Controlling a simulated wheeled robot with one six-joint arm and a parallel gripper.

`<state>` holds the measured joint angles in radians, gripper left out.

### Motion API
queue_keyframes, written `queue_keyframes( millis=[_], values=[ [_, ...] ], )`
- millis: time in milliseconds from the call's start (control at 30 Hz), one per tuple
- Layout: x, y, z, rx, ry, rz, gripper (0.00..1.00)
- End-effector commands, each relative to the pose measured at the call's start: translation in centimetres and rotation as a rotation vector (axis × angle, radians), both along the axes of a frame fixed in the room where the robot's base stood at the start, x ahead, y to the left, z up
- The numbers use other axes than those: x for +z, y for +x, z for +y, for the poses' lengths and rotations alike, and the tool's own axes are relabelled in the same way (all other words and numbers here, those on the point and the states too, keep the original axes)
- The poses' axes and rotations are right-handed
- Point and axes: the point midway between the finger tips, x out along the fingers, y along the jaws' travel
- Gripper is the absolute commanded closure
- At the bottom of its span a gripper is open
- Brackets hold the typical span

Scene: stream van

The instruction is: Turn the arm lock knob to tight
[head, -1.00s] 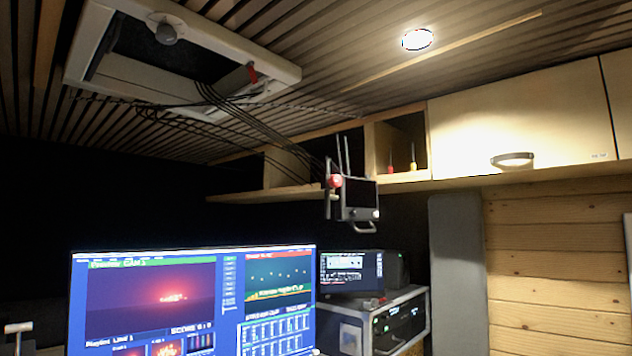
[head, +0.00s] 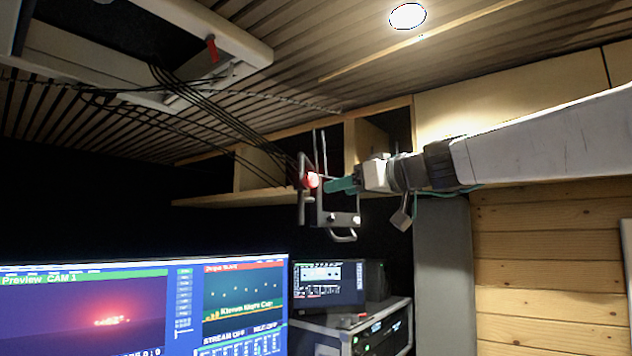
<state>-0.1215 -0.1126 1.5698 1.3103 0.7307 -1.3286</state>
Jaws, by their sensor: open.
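The arm lock knob is a red knob (head: 312,180) on the side of a dark hanging bracket (head: 302,205) with a small device on it, in the middle of the head view. My gripper (head: 332,186) has green fingers and comes in from the right. Its fingertips are just right of the knob, close to it; I cannot tell whether they touch it or reach around it. The gripper is open. It hides part of the device behind it. No tight or loose mark on the knob can be read.
Black cables (head: 215,125) run from the ceiling hatch (head: 255,58) toward the bracket. An open wooden shelf (head: 230,199) is behind it. A large monitor (head: 90,305), a smaller screen (head: 328,283) and a rack case (head: 385,335) stand below. Dark free room lies left of the bracket.

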Motion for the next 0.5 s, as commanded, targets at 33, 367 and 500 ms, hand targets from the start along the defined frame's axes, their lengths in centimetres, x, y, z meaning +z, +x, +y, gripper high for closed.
queue_keyframes(
  millis=[33,367,500],
  values=[
    [1.2,0.9,0.3,-0.003,0.016,-0.037,0.46],
    [2.8,4.1,3.2,-0.005,0.036,-0.090,0.46],
    [2.8,5.6,4.8,-0.005,0.036,-0.090,0.46]
  ],
)
